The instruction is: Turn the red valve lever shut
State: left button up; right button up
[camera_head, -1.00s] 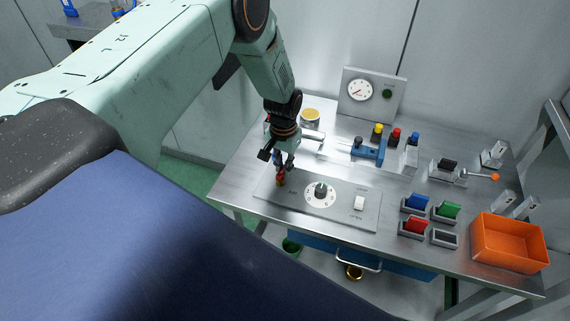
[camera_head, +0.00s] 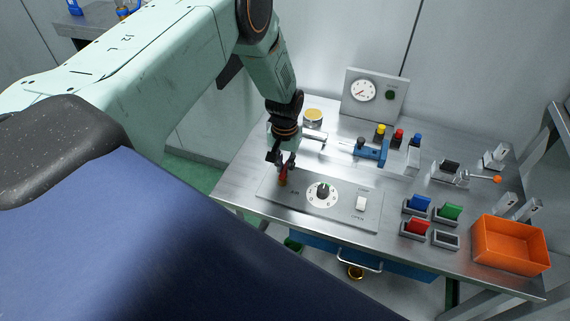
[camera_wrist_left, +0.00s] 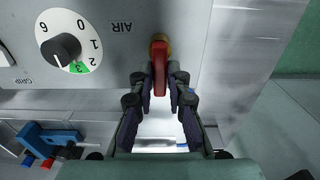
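The red valve lever (camera_wrist_left: 160,72) stands at the end of the grey panel beside the word AIR, on a yellowish pivot (camera_wrist_left: 160,42). In the left wrist view it points from the pivot down the picture, between my fingers. In the head view only a small red-orange part (camera_head: 283,179) shows below the fingers. My left gripper (camera_head: 282,166) reaches down to it from above. In the left wrist view the fingertips (camera_wrist_left: 160,76) lie close on both sides of the lever and look shut on it. My right gripper is not in view.
The panel also bears a black dial (camera_head: 322,192) and a white switch (camera_head: 361,202). Behind stand a gauge board (camera_head: 375,107) and a blue fixture (camera_head: 372,152). Coloured blocks in holders and an orange bin (camera_head: 510,262) are at the right. A blue drawer hangs below.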

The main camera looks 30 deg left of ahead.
aim_at(285, 168)
pick_arm(q)
jog(key=o, duration=0.4)
notch_tip(285, 168, up, 12)
dwell(0.6)
dwell(0.4)
